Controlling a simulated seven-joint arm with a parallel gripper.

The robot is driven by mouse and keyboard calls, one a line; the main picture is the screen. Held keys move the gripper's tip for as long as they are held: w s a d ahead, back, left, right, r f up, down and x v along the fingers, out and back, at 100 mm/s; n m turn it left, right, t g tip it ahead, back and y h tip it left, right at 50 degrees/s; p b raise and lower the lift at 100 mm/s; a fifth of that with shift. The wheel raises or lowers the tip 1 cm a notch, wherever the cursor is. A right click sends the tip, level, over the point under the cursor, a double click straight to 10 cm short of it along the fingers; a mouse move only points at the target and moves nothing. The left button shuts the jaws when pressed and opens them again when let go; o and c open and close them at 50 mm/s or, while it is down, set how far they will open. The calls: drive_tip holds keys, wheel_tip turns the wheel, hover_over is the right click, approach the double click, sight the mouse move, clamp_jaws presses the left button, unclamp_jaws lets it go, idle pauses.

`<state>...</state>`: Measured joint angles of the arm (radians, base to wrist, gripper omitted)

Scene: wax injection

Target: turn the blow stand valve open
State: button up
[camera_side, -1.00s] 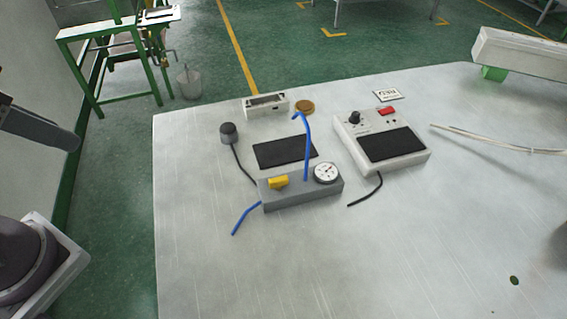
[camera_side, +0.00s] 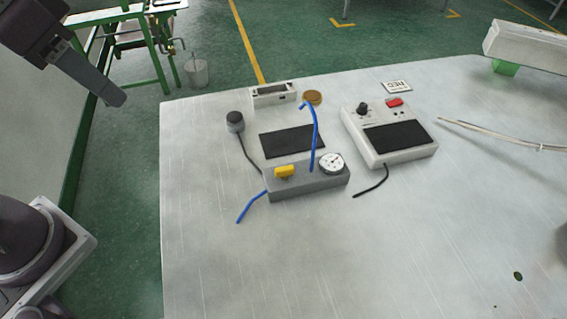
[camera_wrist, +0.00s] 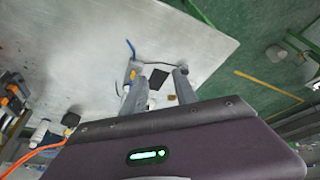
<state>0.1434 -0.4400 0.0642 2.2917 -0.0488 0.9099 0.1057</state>
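The blow stand (camera_side: 310,184) is a grey block on the table. It has a yellow valve handle (camera_side: 285,172), a round white dial gauge (camera_side: 331,162) and an upright blue tube (camera_side: 316,140). Another blue tube (camera_side: 250,207) runs from its left end. The yellow handle looks roughly lengthwise along the block. My gripper (camera_side: 112,97) is at the upper left, in the air and well apart from the stand. In the wrist view my gripper (camera_wrist: 157,92) has its two fingers spread with a gap between them. The stand is small and partly hidden there.
A black mat (camera_side: 291,141) lies behind the stand. A white control box (camera_side: 390,135) is to its right, a dark knob-like piece (camera_side: 235,121) to its left. A small white box (camera_side: 273,95) and brown disc (camera_side: 313,97) are behind. The table's front (camera_side: 330,260) is clear.

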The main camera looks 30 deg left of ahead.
drive_tip(key=w+d+f+m+g, duration=0.2)
drive_tip(key=w+d+f+m, duration=0.1)
drive_tip(key=w+d, duration=0.55)
drive_tip(key=m+g+y, duration=0.1)
drive_tip(key=m+g, duration=0.1)
drive_tip(key=m, duration=0.2)
hover_over(284, 168)
wheel_tip(284, 168, down, 13)
drive_tip(key=shift+a+f, duration=0.15)
drive_tip(key=shift+f, duration=0.05)
drive_tip(key=f, duration=0.7)
drive_tip(key=shift+d, duration=0.2)
drive_tip(key=shift+f, duration=0.45)
clamp_jaws()
